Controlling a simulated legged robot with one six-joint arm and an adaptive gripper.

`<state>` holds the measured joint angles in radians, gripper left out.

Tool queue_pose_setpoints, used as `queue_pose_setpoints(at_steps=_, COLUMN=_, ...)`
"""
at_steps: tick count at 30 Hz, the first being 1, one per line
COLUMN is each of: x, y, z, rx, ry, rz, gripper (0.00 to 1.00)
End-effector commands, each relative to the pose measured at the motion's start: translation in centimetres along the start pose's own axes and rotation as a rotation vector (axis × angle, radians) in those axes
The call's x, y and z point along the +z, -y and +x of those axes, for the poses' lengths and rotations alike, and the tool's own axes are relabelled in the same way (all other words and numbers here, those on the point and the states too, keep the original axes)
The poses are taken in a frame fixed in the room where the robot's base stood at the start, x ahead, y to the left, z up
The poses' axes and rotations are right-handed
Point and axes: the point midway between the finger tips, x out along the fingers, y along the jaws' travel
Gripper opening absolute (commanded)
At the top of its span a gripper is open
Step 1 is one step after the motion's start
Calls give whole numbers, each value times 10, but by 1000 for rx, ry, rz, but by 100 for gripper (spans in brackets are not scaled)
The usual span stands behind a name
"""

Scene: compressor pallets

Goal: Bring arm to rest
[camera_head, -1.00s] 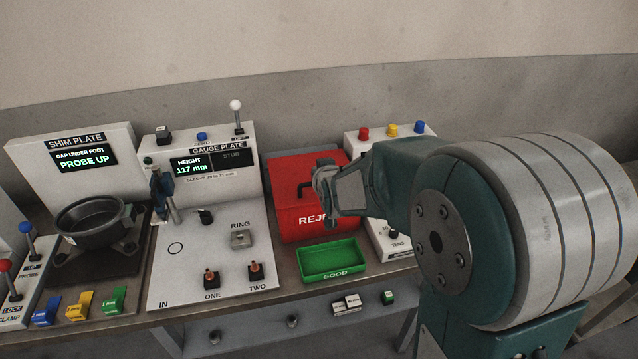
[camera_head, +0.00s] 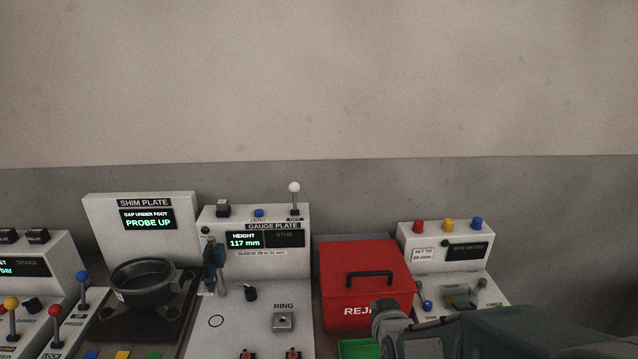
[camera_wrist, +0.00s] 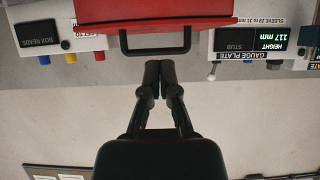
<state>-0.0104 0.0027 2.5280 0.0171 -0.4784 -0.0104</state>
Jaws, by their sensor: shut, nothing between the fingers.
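My gripper (camera_wrist: 158,82) shows in the wrist view with its two dark fingers together and nothing between them. In that view it lies just below the black handle (camera_wrist: 155,50) of the red reject box (camera_wrist: 200,12), in the picture only; I cannot tell the distance. In the head view my arm (camera_head: 500,335) enters from the lower right, with its end in front of the lower right part of the red reject box (camera_head: 350,288). The fingers cannot be made out there.
The gauge plate (camera_head: 225,272) reads 117 mm, and the shim plate (camera_head: 100,225) with a dark round pan (camera_head: 145,290) stands left of it. A green tray (camera_head: 355,348) shows at the bottom edge. A panel with coloured buttons (camera_head: 447,226) stands right. The wall above is bare.

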Motion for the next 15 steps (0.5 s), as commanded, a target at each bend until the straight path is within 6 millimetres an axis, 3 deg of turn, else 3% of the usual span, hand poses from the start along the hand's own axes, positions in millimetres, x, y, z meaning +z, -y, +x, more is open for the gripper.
queue_pose_setpoints(at_steps=6, x=-14, y=0, z=-53, rx=-3, ry=152, rz=1, gripper=0)
queue_pose_setpoints(at_steps=15, x=-7, y=-2, z=-148, rx=-3, ry=392, rz=0, gripper=0)
